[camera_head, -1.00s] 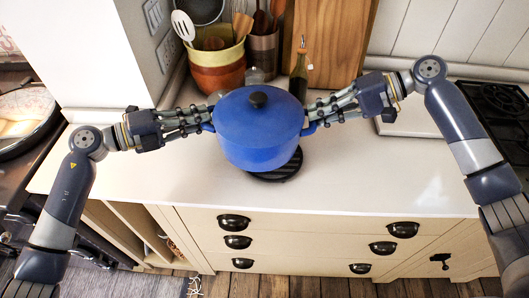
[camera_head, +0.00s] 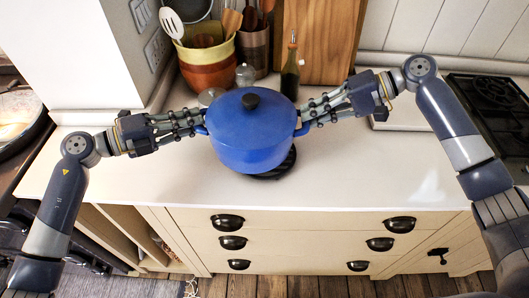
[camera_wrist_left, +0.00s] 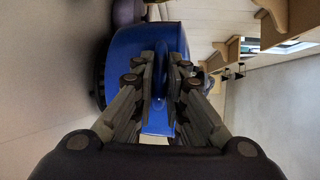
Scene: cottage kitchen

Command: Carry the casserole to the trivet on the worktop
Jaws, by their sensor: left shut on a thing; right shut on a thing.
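The blue casserole (camera_head: 245,139), with its lid and dark knob on, is upright between my two grippers. My left gripper (camera_head: 199,122) is shut on its left handle and my right gripper (camera_head: 305,119) is shut on its right handle. The dark round trivet (camera_head: 285,167) lies on the white worktop (camera_head: 350,180) and shows below and to the right of the casserole, which hides much of it. I cannot tell whether the casserole touches it. In the left wrist view the fingers (camera_wrist_left: 165,95) close on the handle in front of the blue casserole wall (camera_wrist_left: 125,60).
Behind the casserole stand glass shakers (camera_head: 245,75), a dark bottle (camera_head: 291,72), utensil pots (camera_head: 208,68) and a wooden board (camera_head: 318,40). A black hob (camera_head: 490,105) is at the right. The worktop's front and right are clear.

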